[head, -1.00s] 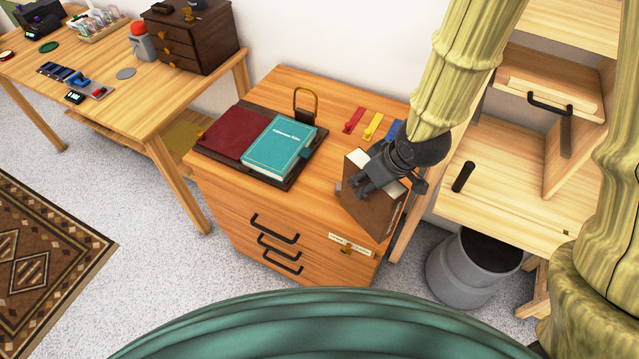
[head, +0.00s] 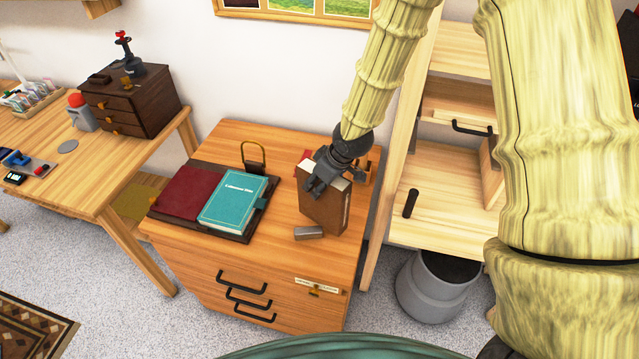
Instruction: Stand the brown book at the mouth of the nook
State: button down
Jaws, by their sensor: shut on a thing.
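The brown book (head: 323,211) is upright over the right part of the wooden cabinet top (head: 285,150), its cover facing me and its pale page edges showing at the top. My gripper (head: 324,178) comes from above and is shut on the book's upper edge. I cannot tell whether the book's bottom touches the cabinet top. A small grey block (head: 309,232) lies just in front of the book's lower left corner. No nook is clearly recognisable; the shelf unit at right has an open space below its drawer (head: 455,115).
A teal book (head: 232,203) and a dark red one (head: 190,192) lie on a dark tray at left, by a brass padlock-like loop (head: 253,157). An orange-brown wooden piece (head: 368,172) is behind the book. A grey bin (head: 436,287) stands on the floor at right.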

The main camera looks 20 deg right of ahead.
jog(key=shift+w+d+f+p, duration=0.1)
jog(key=shift+w+f+p, duration=0.15)
jog(key=shift+f, duration=0.35)
jog(key=shift+w+d+f+p, duration=0.1)
jog(key=shift+w+f+p, duration=0.2)
jog(key=shift+f, duration=0.3)
jog(key=shift+w+d+f+p, duration=0.1)
jog(key=shift+w+f+p, duration=0.15)
jog(key=shift+f, duration=0.45)
jog(key=c, duration=0.9)
grip_release()
jog(key=shift+s, duration=0.1)
